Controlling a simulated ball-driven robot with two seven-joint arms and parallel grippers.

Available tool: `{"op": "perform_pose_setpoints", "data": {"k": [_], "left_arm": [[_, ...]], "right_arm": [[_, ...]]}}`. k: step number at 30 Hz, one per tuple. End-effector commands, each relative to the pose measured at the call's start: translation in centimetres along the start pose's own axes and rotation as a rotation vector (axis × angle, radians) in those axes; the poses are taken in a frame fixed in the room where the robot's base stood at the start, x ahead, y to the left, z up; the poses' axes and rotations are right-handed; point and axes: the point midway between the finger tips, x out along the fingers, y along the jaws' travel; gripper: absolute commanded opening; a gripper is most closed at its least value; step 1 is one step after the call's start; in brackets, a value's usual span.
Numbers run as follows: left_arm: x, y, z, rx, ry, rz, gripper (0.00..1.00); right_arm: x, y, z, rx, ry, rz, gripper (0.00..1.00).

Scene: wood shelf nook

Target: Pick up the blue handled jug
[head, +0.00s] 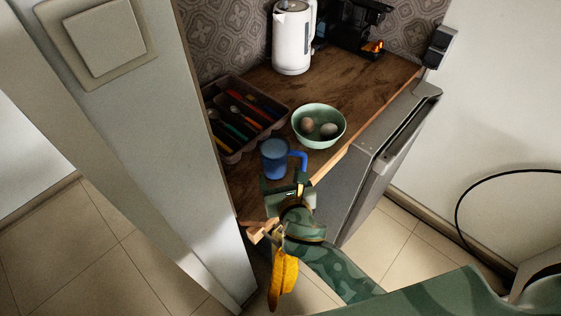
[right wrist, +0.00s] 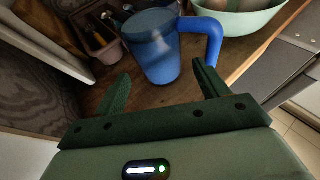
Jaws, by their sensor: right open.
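The blue handled jug (head: 275,158) stands upright near the front of the wooden counter, its handle toward the right in the head view. In the right wrist view the jug (right wrist: 152,50) is straight ahead of the fingers, with its handle at the upper right. My right gripper (head: 290,184) is at the counter's front edge, just in front of the jug. In the right wrist view my right gripper (right wrist: 160,84) is open, its two green fingers apart and nothing between them. The jug's base lies just beyond the fingertips. My left gripper is not in view.
A green bowl (head: 319,111) with egg-like items is right behind the jug. A cutlery tray (head: 236,140) lies to its left. A white kettle (head: 292,38) stands at the back. A wall end (head: 190,200) borders the counter's left side.

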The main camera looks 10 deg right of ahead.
Motion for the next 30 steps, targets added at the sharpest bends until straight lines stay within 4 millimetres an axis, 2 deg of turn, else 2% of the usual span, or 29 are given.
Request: {"op": "perform_pose_setpoints", "data": {"k": [1,7,15,23,28,29,30], "left_arm": [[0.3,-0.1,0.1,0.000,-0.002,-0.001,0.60],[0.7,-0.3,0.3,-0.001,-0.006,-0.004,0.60],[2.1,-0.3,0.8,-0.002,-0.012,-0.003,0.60],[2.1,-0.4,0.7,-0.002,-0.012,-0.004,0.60],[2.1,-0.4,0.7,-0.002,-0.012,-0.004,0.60],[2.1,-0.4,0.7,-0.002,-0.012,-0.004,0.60],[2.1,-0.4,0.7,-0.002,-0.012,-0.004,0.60]], "right_arm": [[0.8,0.0,-0.1,0.001,0.001,0.000,0.73],[2.4,0.1,-0.1,0.002,0.001,0.001,0.73],[6.4,0.3,-0.1,0.002,0.001,0.000,0.73],[6.7,0.3,0.0,0.002,0.001,0.001,0.73],[6.7,0.3,0.0,0.002,0.001,0.001,0.29],[6.7,0.3,0.0,0.002,0.002,0.001,0.21],[6.7,0.2,0.0,0.002,0.002,0.001,0.22]]}}
